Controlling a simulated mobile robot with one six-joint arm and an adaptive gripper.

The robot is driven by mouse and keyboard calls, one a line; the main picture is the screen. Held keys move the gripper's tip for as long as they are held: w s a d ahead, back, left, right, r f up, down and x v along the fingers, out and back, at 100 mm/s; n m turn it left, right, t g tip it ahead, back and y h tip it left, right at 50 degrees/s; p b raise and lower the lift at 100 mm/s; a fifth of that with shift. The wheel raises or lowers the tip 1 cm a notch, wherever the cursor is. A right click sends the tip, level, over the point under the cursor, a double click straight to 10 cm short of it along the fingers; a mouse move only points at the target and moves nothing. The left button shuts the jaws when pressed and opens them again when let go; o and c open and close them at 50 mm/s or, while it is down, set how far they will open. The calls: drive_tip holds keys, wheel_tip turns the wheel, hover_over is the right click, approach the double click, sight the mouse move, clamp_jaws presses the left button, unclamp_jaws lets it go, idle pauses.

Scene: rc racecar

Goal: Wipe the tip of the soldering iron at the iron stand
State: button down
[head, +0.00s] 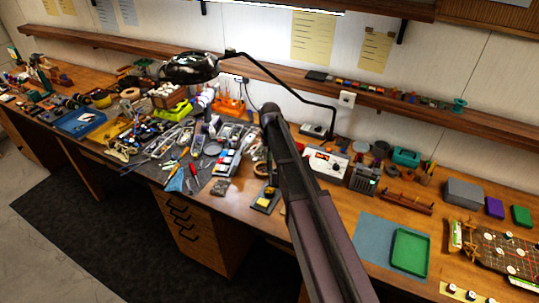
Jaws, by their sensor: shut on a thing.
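What looks like the iron stand (263,204) is a small dark tray with a yellow pad (270,190) on it, near the front edge of the bench, left of my arm. My arm crosses the middle of the head view from the bottom and hides part of the bench just right of the stand. My gripper is not seen, and I cannot make out the soldering iron or its tip.
Many tools and parts crowd the bench to the left. A lamp (190,68) on a jointed arm hangs over them. On the right are a blue mat (372,238) with a green tray (410,251), a grey box (463,193) and a car chassis (500,250). A shelf runs above.

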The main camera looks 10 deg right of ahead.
drive_tip(key=shift+f+b, duration=1.15)
idle(4.0)
drive_tip(key=shift+r, duration=0.15)
idle(0.9)
drive_tip(key=shift+r+p, duration=2.9)
drive_tip(key=shift+p, duration=0.15)
